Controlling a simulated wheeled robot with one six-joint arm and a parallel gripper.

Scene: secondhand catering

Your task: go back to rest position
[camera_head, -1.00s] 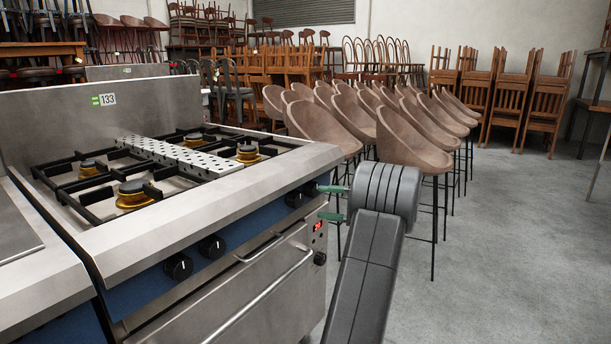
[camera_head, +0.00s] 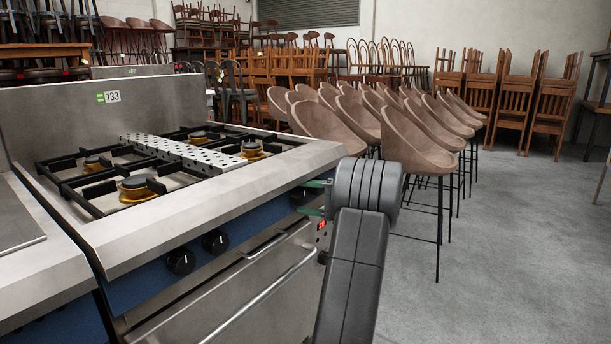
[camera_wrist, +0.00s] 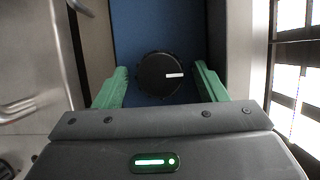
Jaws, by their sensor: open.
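My gripper (camera_wrist: 160,88) has two green fingers, spread apart. In the wrist view a black stove knob (camera_wrist: 160,75) with a white mark lies between and just beyond the fingertips, on a blue panel (camera_wrist: 135,25). I see no finger touching it. In the head view my gripper (camera_head: 316,198) is at the right end of the stove's front panel, its green fingers partly hidden behind my grey wrist. The steel stove (camera_head: 230,258) carries further black knobs (camera_head: 215,242) along its blue front.
Burners with black grates (camera_head: 137,187) and a perforated strip (camera_head: 180,150) are on the stove top. A steel oven handle (camera_head: 265,295) juts out below the knobs. Brown bar stools (camera_head: 412,145) stand close behind my arm. The grey floor (camera_head: 520,250) at right is clear.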

